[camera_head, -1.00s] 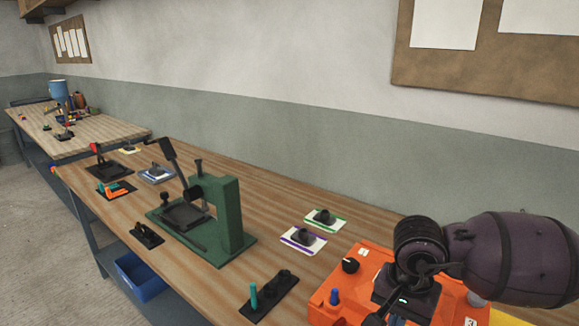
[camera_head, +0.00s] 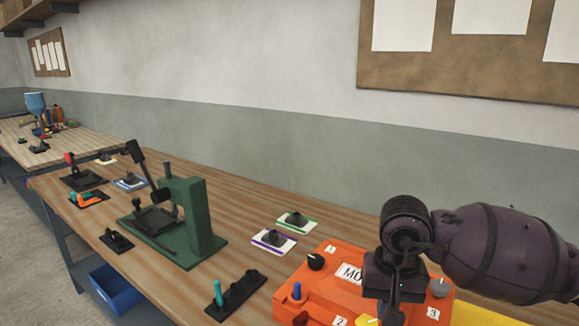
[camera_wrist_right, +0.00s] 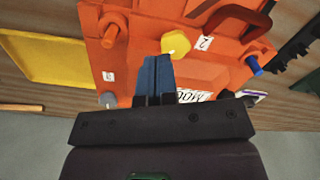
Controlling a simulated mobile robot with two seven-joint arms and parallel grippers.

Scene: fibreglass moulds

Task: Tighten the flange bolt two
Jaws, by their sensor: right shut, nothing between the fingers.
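The orange mould (camera_head: 325,284) lies on the wooden bench with label plates 1, 2 and 3. A black knob (camera_head: 314,261) is by plate 1, and a grey knob (camera_head: 439,288) by plate 3. Plate 2 (camera_wrist_right: 204,43) is closest to a yellow bolt head (camera_wrist_right: 175,44) in the right wrist view. A blue pin (camera_head: 297,291) stands farther to its side; it also shows in the right wrist view (camera_wrist_right: 255,65). My right gripper (camera_wrist_right: 158,62) is shut and empty, its blue fingertips close beside the yellow head; contact cannot be told. My left gripper is out of view.
A green press (camera_head: 185,222) stands left of the mould. A yellow tray (camera_wrist_right: 45,60) lies beside the mould.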

